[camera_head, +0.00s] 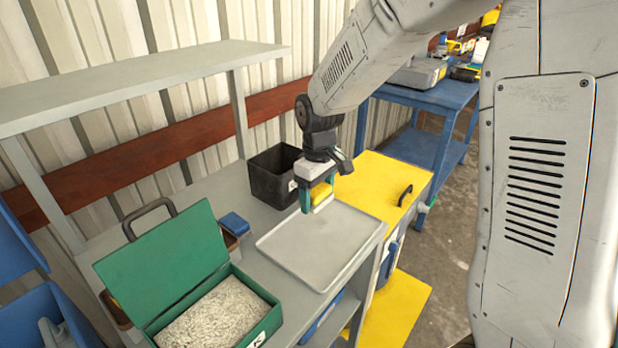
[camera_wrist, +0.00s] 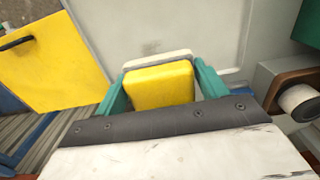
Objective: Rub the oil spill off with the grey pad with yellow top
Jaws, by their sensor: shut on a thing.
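The grey pad with yellow top (camera_head: 321,192) is held between the green fingers of my gripper (camera_head: 318,197). In the wrist view the pad (camera_wrist: 159,85) shows its yellow top and a pale edge, with a finger of my gripper (camera_wrist: 160,88) on each side. My gripper is shut on it, over the back part of the grey tray (camera_head: 318,250). I cannot tell whether the pad touches the tray. In the wrist view a faint dark smudge (camera_wrist: 151,46) lies on the tray (camera_wrist: 205,35), just beyond the pad; it may be the oil spill.
A black bin (camera_head: 272,178) stands behind the tray. An open green box (camera_head: 240,338) with grey granules is at the front left, near a blue-topped brown block (camera_head: 235,224). A yellow cabinet top (camera_head: 365,190) lies to the right. A grey shelf (camera_head: 130,85) hangs above at left.

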